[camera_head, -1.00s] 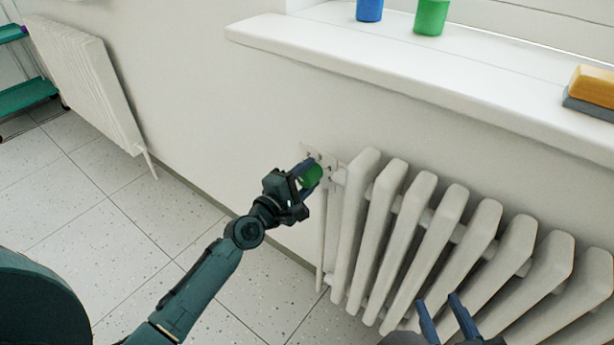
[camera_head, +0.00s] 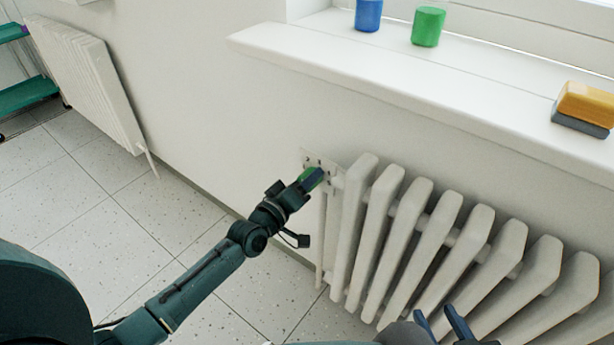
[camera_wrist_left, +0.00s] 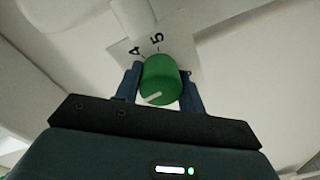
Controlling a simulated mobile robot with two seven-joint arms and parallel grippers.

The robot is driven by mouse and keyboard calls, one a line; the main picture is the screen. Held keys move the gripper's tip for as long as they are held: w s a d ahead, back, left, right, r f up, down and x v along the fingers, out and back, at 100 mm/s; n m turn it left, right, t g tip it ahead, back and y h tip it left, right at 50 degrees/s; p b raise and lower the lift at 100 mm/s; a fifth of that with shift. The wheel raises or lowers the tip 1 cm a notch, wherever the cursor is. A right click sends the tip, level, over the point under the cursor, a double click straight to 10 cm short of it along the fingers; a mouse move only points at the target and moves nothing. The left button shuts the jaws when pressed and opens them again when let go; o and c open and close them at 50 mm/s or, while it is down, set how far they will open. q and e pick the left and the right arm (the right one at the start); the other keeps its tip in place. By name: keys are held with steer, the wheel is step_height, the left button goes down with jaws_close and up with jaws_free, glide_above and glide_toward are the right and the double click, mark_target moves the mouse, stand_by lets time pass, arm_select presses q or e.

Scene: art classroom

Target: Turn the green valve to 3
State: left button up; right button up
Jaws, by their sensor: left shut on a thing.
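The green valve (camera_head: 311,178) is a round knob on the wall at the radiator's upper left end. In the left wrist view the valve (camera_wrist_left: 161,76) has a white mark on its lower edge, on the side away from the digits. Its white number plate (camera_wrist_left: 183,55) shows 4 and 5; other digits are hidden or unreadable. My left gripper (camera_head: 308,180) is shut on the valve, with one finger on each side in the left wrist view (camera_wrist_left: 160,84). My right gripper (camera_head: 443,316) is open and empty in front of the radiator, apart from it.
The white radiator (camera_head: 411,232) stands directly right of the valve. A windowsill (camera_head: 400,80) juts out above it, with a blue jar (camera_head: 368,14), a green jar (camera_head: 428,27) and a yellow-and-grey block (camera_head: 586,106).

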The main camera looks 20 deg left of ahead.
arm_select(q)
steer(key=shift+m+p, duration=0.65)
steer(key=shift+m, duration=0.85)
arm_select(e)
steer(key=shift+s+d+r+m, duration=0.1)
steer(key=shift+d+r+m, duration=0.2)
steer(key=shift+r, duration=0.55)
steer(key=shift+t, duration=0.3)
steer(key=shift+s, duration=0.1)
arm_select(q)
steer(key=o, duration=1)
steer(key=shift+c, duration=0.2)
steer(key=p+v, duration=0.2)
steer(key=v, duration=1.1)
arm_select(e)
steer(key=r, duration=0.1)
steer(key=d+r+m, duration=0.1)
steer(key=r, duration=0.1)
steer(key=shift+s+d, duration=0.1)
steer(key=shift+s, duration=0.1)
arm_select(q)
steer(key=shift+s+f, duration=0.1)
steer(key=shift+s, duration=0.05)
arm_select(e)
steer(key=shift+s, duration=0.1)
